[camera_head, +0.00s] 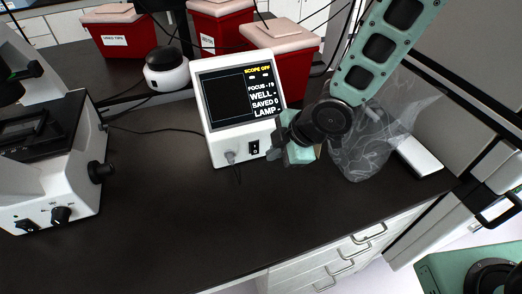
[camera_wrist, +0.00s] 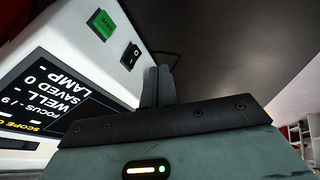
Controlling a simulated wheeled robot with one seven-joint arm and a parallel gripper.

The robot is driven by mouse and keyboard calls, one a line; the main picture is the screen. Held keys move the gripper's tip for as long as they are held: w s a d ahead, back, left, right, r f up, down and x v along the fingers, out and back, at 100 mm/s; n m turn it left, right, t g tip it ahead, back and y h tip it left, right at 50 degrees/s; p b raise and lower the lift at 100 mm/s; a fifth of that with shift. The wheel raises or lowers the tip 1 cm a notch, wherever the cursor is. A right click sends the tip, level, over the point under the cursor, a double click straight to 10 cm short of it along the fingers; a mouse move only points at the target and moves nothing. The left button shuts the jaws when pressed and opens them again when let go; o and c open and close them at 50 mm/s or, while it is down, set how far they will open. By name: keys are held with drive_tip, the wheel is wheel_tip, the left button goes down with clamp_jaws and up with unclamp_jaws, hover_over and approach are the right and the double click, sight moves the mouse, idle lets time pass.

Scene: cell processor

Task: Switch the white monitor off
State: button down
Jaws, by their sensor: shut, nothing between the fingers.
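The white monitor (camera_head: 218,147) stands on the dark bench in the head view. Its lit screen (camera_head: 240,97) reads "SCOPE OFF" with focus, well, saved and lamp lines. A black rocker switch (camera_head: 255,147) sits low on its front. My gripper (camera_head: 273,152) is shut and empty, just right of the switch in the head view. In the wrist view the monitor (camera_wrist: 88,62) is at the upper left, with the switch (camera_wrist: 131,56) close to the tips of my gripper (camera_wrist: 157,70). I cannot tell whether they touch. A green rectangle (camera_wrist: 102,24) shows beside the switch.
A white microscope-like device (camera_head: 70,165) stands at the left. A round white container (camera_head: 166,70) and red bins (camera_head: 284,52) stand behind. A clear plastic bag (camera_head: 365,145) lies right of my gripper. The bench front (camera_head: 200,225) is clear.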

sight(253, 152)
drive_tip(key=p+x, duration=0.1)
drive_tip(key=x, duration=0.3)
drive_tip(key=shift+w+f, duration=0.1)
drive_tip(key=shift+w, duration=0.05)
drive_tip(key=shift+w+a+f+p, duration=0.15)
drive_tip(key=shift+w+p, duration=0.2)
drive_tip(key=shift+w, duration=0.2)
drive_tip(key=shift+w+a+p, duration=0.1)
drive_tip(key=shift+w+p, duration=0.2)
drive_tip(key=shift+w, duration=0.2)
drive_tip(key=shift+w+a+f, duration=0.25)
drive_tip(key=shift+w+f, duration=0.1)
drive_tip(key=shift+w, duration=0.3)
drive_tip(key=shift+f, duration=0.1)
drive_tip(key=b, duration=0.2)
drive_tip(key=shift+w+a+f+b, duration=0.1)
drive_tip(key=shift+w+f+b, duration=0.05)
drive_tip(key=shift+f+b, duration=0.2)
drive_tip(key=shift+r+p, duration=0.4)
drive_tip(key=shift+p, duration=0.2)
drive_tip(key=shift+r+p, duration=0.45)
drive_tip(key=shift+r, duration=0.35)
